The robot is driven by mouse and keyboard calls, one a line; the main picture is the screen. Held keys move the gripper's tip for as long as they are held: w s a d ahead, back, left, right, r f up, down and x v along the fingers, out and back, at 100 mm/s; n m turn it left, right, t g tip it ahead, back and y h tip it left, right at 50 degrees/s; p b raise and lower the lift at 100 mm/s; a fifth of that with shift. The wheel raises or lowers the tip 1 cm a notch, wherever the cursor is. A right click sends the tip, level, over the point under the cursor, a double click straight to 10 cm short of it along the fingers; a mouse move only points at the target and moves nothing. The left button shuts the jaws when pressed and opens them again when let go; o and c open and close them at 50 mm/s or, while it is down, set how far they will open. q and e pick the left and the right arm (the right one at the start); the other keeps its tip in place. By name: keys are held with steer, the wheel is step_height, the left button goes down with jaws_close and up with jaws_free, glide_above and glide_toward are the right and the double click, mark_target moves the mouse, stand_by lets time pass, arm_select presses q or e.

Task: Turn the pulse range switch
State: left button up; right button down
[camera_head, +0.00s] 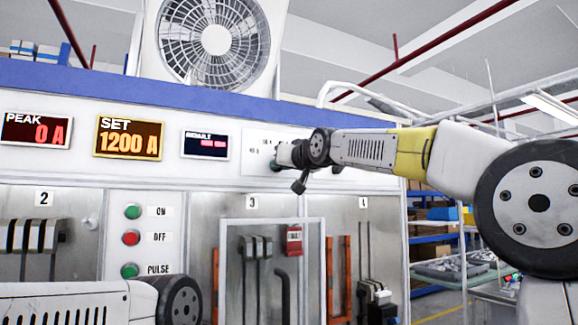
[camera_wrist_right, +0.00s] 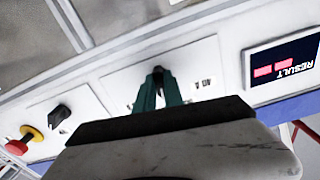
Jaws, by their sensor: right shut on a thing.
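The pulse range switch shows in the right wrist view as a small dark knob (camera_wrist_right: 157,71) on a pale panel plate (camera_wrist_right: 120,82). The green fingers of my right gripper (camera_wrist_right: 158,88) are shut on it, one on each side, and hide most of it.
The set display (camera_head: 129,138) reads 1200 A and the peak display (camera_head: 37,131) reads 0 A. Below are the ON button (camera_head: 132,211), OFF button (camera_head: 131,237) and PULSE button (camera_head: 129,270). A red emergency button (camera_wrist_right: 32,133) and a black knob (camera_wrist_right: 59,116) are nearby.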

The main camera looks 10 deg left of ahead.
steer(key=shift+d+n, duration=0.1)
steer(key=shift+n, duration=6.6)
steer(key=c, duration=1.4)
jaws_free()
steer(key=shift+c, duration=0.2)
steer(key=shift+d+r, duration=0.1)
steer(key=v, duration=0.7)
steer(key=shift+s+d, duration=0.15)
steer(key=shift+s, duration=0.15)
